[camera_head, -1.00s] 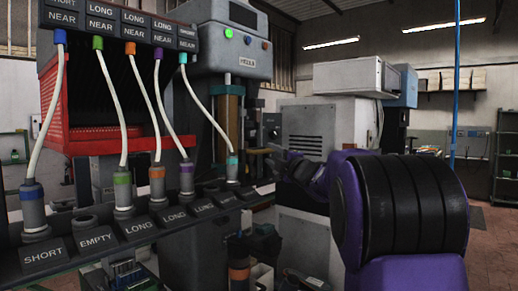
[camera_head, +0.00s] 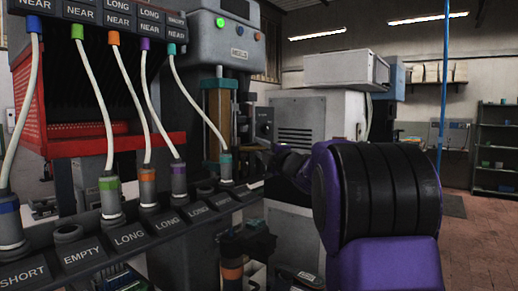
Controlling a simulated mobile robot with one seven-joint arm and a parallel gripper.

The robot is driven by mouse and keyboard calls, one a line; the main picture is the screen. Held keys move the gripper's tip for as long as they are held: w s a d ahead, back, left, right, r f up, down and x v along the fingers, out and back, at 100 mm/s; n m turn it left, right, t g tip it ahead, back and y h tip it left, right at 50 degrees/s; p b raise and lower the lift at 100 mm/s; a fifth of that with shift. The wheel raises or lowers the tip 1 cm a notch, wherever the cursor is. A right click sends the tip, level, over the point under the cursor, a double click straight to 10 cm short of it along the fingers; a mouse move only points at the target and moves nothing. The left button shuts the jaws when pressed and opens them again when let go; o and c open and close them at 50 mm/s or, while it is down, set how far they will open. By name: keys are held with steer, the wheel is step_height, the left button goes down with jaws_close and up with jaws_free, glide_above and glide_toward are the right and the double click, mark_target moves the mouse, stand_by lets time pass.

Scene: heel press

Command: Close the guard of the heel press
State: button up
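I cannot tell how far the guard is open. My purple and black arm reaches in from the lower right. My gripper (camera_head: 274,152) is small and dark at its far end, to the right of and below the amber panel, with a visible gap in the picture. Its fingers are too small and dark to read.
A rack of white cables in coloured plugs stands in front at the left, over a sloping row of labelled sockets (camera_head: 130,238). A red bin (camera_head: 45,115) is behind it. A grey cabinet (camera_head: 308,125) stands behind my gripper. The floor (camera_head: 480,235) at the right is open.

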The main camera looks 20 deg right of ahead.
jaws_close()
stand_by(1.1)
